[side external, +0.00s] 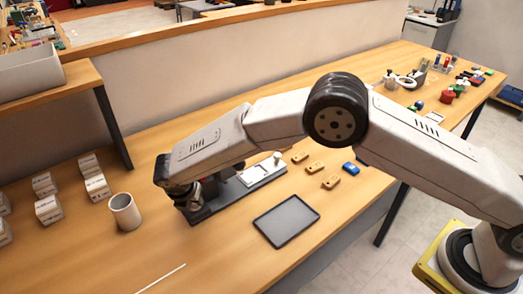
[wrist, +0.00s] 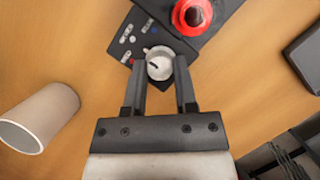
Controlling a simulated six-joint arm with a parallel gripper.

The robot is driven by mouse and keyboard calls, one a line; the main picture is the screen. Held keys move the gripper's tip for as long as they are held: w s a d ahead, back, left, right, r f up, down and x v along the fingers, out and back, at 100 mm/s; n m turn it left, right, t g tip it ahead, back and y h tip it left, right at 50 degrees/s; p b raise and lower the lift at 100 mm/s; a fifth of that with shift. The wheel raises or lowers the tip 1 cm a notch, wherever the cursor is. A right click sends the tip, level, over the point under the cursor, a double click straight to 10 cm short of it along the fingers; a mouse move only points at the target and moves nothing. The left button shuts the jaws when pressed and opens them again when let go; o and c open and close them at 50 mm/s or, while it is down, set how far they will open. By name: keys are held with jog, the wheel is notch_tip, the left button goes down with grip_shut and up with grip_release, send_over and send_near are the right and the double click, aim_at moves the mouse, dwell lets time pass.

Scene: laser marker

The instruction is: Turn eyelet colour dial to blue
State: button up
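The eyelet colour dial (wrist: 159,66) is a pale round knob with a dark pointer mark, at the end of a dark control panel (wrist: 133,27). The panel carries a red dot (wrist: 131,61), a blue dot (wrist: 155,30) and small white symbols. In the wrist view, the two fingers of my gripper (wrist: 160,62) stand apart on either side of the dial. The gaps are very small, and I cannot tell whether the fingers press on it. In the side view my gripper (side external: 188,205) is low at the machine's left end, and my wrist hides the dial.
A red mushroom button (wrist: 192,14) sits on the machine just beyond the dial. A grey cup (side external: 124,212) stands to the left; it also shows in the wrist view (wrist: 40,117). A dark tray (side external: 286,220) lies to the right, with brown pieces (side external: 316,167) and a blue one (side external: 350,168) behind.

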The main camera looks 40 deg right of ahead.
grip_shut()
jog(key=shift+m, duration=0.5)
jog(key=m+g+h, duration=0.1)
jog(key=m, duration=0.2)
jog(key=shift+w+a, duration=0.1)
jog(key=shift+w+r+m+g, duration=0.1)
jog(key=shift+m+g, duration=1)
jog(key=shift+m, duration=1.4)
jog(key=o, duration=0.8)
grip_release()
